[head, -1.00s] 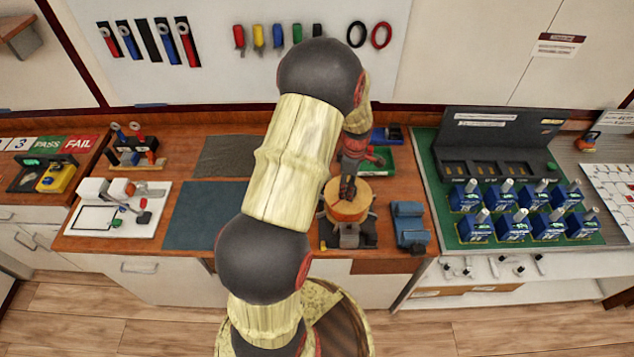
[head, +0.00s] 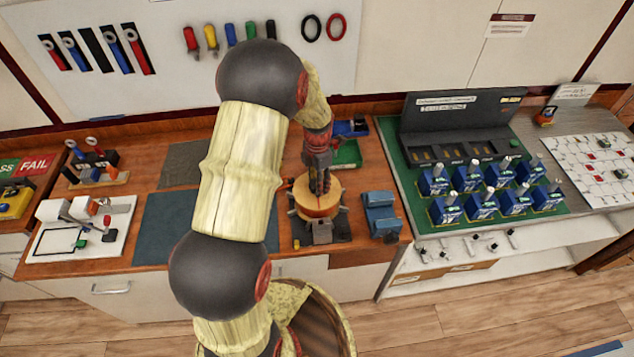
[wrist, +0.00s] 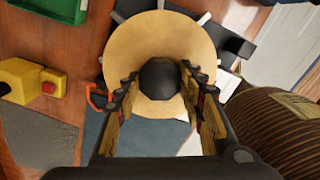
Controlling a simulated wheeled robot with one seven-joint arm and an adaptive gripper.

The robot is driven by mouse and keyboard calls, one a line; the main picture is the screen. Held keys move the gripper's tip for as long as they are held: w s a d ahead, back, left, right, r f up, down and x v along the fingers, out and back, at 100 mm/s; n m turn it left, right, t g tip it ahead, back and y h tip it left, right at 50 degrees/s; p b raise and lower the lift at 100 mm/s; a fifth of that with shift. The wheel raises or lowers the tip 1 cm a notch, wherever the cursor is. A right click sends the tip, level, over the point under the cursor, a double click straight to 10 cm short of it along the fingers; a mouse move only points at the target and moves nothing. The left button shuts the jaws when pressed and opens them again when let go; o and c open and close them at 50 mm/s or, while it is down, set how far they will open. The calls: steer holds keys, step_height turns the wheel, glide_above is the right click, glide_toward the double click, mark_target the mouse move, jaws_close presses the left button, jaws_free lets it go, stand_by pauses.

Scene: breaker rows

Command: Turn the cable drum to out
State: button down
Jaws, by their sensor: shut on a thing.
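The cable drum (head: 317,198) is a round, pale wooden drum on a dark stand (head: 320,232) near the front of the wooden bench. In the wrist view the drum's disc (wrist: 160,42) fills the top middle, with a dark round knob (wrist: 160,78) at its centre. My gripper (head: 319,188) is over the drum from above. In the wrist view its two fingers stand on either side of the knob, and my gripper (wrist: 160,84) is shut on it. I see no readable "out" mark on the drum; part of the drum is hidden by my gripper.
A blue vise-like block (head: 381,215) stands right of the drum. A green tray (head: 346,153) lies behind it. A green panel with several blue breakers (head: 480,207) is farther right. A dark mat (head: 165,228) lies left, partly behind my arm.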

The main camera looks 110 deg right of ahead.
steer(key=shift+n, duration=0.3)
stand_by(0.4)
steer(key=c, duration=1.2)
jaws_free()
steer(key=shift+o, duration=0.5)
step_height(320, 180, up, 12)
